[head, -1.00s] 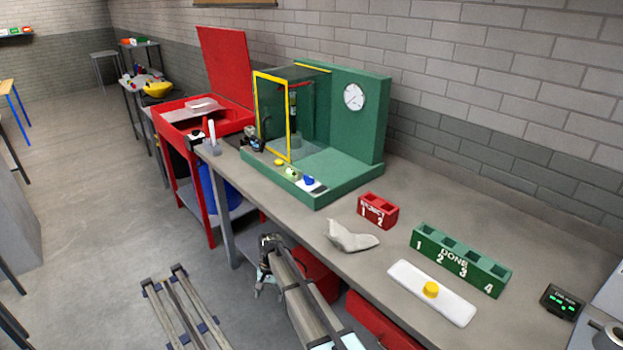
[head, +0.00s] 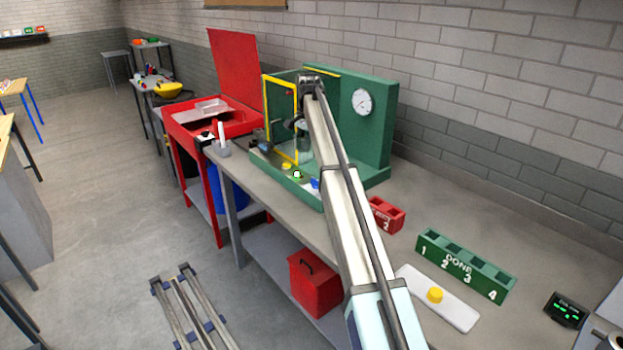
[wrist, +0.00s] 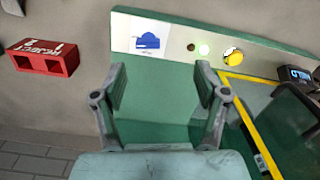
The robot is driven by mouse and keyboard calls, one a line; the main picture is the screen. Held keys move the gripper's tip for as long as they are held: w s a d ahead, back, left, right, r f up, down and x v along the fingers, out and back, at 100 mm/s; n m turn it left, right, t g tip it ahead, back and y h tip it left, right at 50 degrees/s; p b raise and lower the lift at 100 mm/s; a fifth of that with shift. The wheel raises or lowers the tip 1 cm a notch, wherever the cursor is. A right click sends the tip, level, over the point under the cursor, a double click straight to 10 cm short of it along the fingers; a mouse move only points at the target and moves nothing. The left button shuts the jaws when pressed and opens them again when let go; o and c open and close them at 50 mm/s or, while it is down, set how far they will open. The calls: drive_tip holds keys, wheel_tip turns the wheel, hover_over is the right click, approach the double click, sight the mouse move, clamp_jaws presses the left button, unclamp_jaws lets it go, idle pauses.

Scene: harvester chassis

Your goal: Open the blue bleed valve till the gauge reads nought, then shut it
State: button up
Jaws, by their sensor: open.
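The blue bleed valve (head: 315,184) is on the front ledge of the green test stand (head: 377,150), partly hidden by my arm in the head view. In the wrist view the blue valve (wrist: 148,41) sits on a white plate, ahead of and slightly left of the middle of my fingertips. My gripper (wrist: 160,78) is open and empty, apart from the valve, with green surface showing between the fingers. In the head view my gripper (head: 301,125) hangs over the stand, beside the yellow-framed guard. The gauge (head: 361,102) is a white dial on the back wall; its reading is too small to tell.
A yellow button (wrist: 233,56) and a pale lit button (wrist: 204,49) sit along the ledge. The yellow-edged clear guard (wrist: 285,118) stands close to my right finger. A red reject box (wrist: 45,57) and a green DONE rack (head: 465,265) are on the bench.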

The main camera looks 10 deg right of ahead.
sight(316, 180)
drive_tip(key=d+r, duration=0.3)
drive_tip(key=r, duration=0.1)
drive_tip(key=shift+m, duration=0.3)
wheel_tip(316, 180, down, 17)
drive_tip(key=p, duration=0.5)
drive_tip(key=shift+d+f, duration=0.15)
drive_tip(key=shift+w, duration=0.1)
drive_tip(key=c, duration=1.2)
